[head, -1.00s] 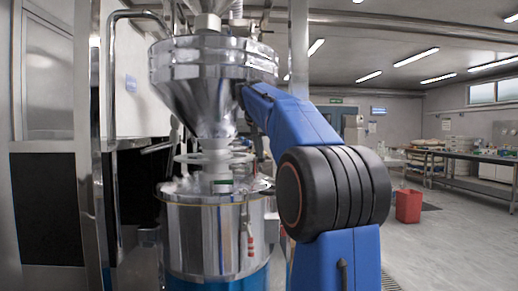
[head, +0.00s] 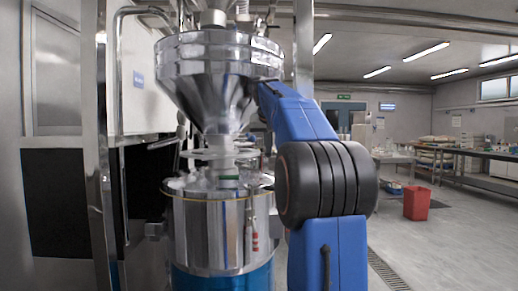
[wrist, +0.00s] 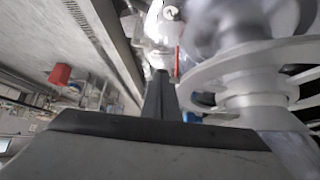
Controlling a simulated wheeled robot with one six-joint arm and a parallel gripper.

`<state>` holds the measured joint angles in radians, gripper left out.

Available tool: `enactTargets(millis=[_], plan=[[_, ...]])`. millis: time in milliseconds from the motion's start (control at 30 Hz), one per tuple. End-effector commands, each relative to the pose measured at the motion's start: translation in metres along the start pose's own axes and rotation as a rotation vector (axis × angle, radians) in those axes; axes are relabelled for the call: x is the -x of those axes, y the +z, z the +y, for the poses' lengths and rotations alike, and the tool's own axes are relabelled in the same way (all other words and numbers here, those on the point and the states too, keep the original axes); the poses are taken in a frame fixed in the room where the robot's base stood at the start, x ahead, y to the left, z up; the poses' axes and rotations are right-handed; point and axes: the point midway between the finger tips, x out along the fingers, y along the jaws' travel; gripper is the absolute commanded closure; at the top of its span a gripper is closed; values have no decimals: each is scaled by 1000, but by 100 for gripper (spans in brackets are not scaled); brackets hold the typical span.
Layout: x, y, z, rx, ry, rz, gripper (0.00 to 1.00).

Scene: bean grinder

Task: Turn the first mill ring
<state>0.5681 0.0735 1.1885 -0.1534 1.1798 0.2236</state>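The bean mill shows a steel hopper (head: 208,90) above a steel drum (head: 215,232). Between them is a pale, flat ring (head: 205,153) around the neck. In the wrist view the mill's pale ring (wrist: 225,83) fills the right side, with another rim just below it. My gripper (wrist: 160,85) shows as a narrow dark finger shape, left of the ring with a small apparent gap. Contact cannot be judged for certain. Nothing is visibly held. Whether the fingers are spread or together is unclear. In the head view my blue arm hides the gripper.
Steel posts and a dark panel (head: 55,200) stand close on the left. A red bin (head: 416,203) stands on open floor at the right, near a steel table (head: 480,160). The bin also shows in the wrist view (wrist: 60,74).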

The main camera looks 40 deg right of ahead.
Motion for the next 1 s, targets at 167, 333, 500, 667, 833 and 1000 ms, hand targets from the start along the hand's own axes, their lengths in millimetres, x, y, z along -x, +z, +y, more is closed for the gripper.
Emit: enactTargets(millis=[167, 333, 500, 667, 833, 1000], plan=[[-15, -16, 9, 2, -2, 0, 100], [-18, -19, 10, 3, -2, 0, 100], [-18, -19, 10, 3, -2, -1, 100], [-17, -18, 10, 3, -2, -1, 100], [-5, -16, 9, 4, -4, 2, 100], [20, -9, 8, 6, -6, 5, 100]])
